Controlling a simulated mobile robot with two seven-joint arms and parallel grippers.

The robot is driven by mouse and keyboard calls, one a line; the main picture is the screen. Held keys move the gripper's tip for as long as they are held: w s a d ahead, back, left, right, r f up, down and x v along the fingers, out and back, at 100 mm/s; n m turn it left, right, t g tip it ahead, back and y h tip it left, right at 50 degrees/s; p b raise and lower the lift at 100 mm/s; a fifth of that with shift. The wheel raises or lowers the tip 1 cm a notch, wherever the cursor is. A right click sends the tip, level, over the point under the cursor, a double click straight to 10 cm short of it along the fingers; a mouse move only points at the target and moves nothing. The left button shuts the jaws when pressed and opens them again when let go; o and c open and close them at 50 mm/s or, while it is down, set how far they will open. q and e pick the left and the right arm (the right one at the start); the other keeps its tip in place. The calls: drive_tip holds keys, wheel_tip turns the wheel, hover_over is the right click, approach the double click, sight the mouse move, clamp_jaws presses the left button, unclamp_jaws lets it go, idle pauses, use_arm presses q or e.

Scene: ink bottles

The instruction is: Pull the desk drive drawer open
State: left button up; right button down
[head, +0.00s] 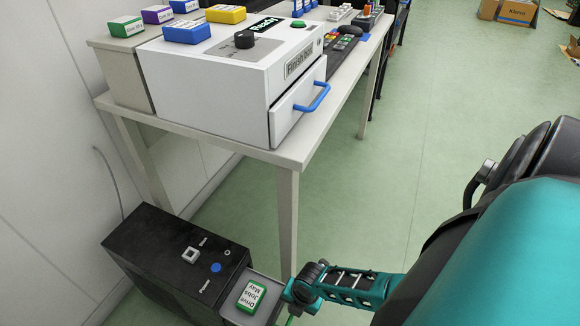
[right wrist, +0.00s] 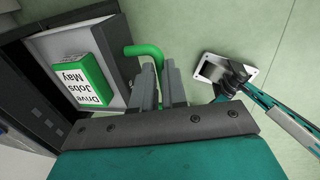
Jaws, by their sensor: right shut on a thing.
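The black desk drive unit (head: 160,245) stands on the floor below the desk. Its grey drawer (head: 266,283) sticks out on its right side, pulled out with its inside showing; the drawer also shows in the right wrist view (right wrist: 112,40). My right gripper (right wrist: 160,85) is shut on the drawer's green handle (right wrist: 142,50), with a finger on each side. In the head view the handle is mostly hidden. My left gripper is not in view.
A white machine (head: 230,75) with a blue-handled front drawer stands on the desk (head: 285,155), with several labelled boxes on it. A desk leg (head: 287,220) stands behind the drawer. The green floor (head: 400,170) to the right is open. Cardboard boxes (head: 515,11) lie far back.

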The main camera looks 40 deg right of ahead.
drive_tip(key=c, duration=1.2)
unclamp_jaws()
drive_tip(key=shift+o, duration=0.2)
use_arm(q)
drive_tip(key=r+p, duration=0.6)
drive_tip(key=p, duration=0.1)
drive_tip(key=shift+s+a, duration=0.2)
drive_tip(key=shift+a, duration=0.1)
use_arm(e)
wheel_tip(320, 180, up, 13)
drive_tip(key=s, duration=0.2)
drive_tip(key=shift+d+f, duration=0.15)
drive_tip(key=shift+d, duration=0.3)
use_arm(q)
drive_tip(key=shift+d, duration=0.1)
